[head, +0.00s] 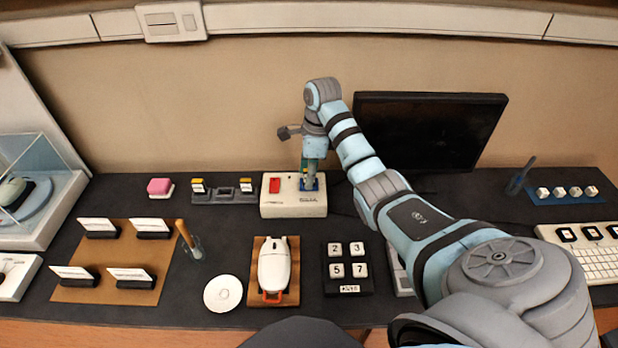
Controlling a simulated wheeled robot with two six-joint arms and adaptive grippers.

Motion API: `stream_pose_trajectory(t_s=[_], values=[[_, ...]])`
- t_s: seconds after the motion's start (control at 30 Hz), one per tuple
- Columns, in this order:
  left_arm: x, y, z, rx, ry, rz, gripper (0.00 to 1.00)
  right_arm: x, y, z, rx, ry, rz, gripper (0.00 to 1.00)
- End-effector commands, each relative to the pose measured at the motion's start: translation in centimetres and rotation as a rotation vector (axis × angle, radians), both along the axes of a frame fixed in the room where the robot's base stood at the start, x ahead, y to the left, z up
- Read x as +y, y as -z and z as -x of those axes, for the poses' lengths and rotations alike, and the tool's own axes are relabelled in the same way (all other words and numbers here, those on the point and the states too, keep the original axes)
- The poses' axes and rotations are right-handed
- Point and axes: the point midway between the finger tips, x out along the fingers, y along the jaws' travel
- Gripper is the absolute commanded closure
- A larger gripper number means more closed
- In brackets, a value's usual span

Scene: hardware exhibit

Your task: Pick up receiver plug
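A cream box (280,206) with a red switch stands near the back of the dark table, left of the monitor. A small blue piece (321,184) shows on the right part of its top; it may be the receiver plug or its socket, and I cannot tell which. My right gripper (309,178) points straight down over this blue piece, at or just above the box top. Its fingers are small and overlap the blue piece, so I cannot tell whether they are open or shut. My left gripper is not in view.
A white mouse (273,265) lies on a brown stand. A number-key block (347,290) stands right of it. A grey rack (222,197) is left of the box. A black monitor (440,130) stands behind my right arm. A glass with a stick (194,247) stands left.

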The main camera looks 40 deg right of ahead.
Motion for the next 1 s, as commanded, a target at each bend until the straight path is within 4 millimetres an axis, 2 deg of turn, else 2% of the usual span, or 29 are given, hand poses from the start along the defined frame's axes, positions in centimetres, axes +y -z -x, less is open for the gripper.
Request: stream_pose_trajectory(t_s=[0.03,0.2,0.57,0.7,0.9,1.0], values=[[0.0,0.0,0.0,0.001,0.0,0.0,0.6,0.0,0.0,0.0,0.0,0.0,0.0,0.75],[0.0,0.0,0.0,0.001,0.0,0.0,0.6,0.0,0.0,0.0,0.0,0.0,0.0,1.0],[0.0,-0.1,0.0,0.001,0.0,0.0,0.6,0.0,-0.4,0.0,-0.001,-0.001,0.001,1.0],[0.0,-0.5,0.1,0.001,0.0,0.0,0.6,0.0,-2.7,-0.1,-0.004,-0.001,0.001,1.0],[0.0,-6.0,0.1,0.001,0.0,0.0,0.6,0.0,-8.2,0.0,-0.001,0.0,0.0,1.0],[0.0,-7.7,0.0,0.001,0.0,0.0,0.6,0.0,-10.0,0.0,-0.001,0.0,0.0,1.0]])
